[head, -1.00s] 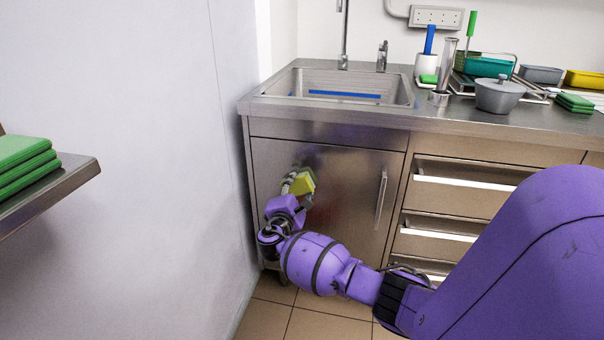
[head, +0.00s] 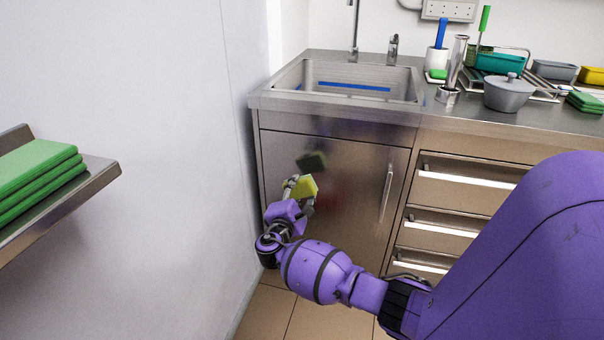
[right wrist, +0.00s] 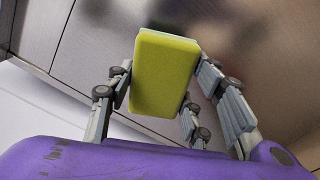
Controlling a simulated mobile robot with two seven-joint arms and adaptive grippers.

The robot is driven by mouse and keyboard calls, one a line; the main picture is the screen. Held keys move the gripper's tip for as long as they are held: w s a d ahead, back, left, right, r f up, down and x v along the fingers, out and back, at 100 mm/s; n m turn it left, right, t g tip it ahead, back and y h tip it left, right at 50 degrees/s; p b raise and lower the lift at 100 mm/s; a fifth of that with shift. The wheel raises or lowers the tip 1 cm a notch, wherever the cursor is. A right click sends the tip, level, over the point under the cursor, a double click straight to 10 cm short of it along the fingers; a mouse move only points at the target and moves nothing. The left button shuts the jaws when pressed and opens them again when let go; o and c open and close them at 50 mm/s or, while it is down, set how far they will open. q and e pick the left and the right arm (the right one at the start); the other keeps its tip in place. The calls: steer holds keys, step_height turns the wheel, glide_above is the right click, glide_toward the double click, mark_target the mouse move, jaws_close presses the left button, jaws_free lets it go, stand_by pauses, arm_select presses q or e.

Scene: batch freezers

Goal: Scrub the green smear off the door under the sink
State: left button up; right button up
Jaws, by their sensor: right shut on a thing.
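The steel door (head: 345,190) under the sink (head: 345,82) is shut, with a vertical handle at its right. A dark, roughly square patch (head: 312,162) shows on its upper middle; I cannot tell whether this is the smear or a reflection. My right gripper (head: 300,191) is shut on a yellow sponge (head: 306,186) in front of the door, just below the patch. In the right wrist view the sponge (right wrist: 164,75) sits between the fingers, its yellow side towards the camera. Its far face is hidden. A gap to the door seems to show. My left gripper is out of view.
A wall (head: 190,150) stands close on the left, with a steel shelf (head: 75,205) holding green cloths or pads. Drawers (head: 450,190) with bar handles are right of the door. A grey pot (head: 508,94) and other ware stand on the counter.

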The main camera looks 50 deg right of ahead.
steer(key=shift+s+a, duration=0.1)
steer(key=shift+p+v, duration=0.7)
steer(key=shift+v, duration=0.55)
steer(key=shift+a, duration=0.2)
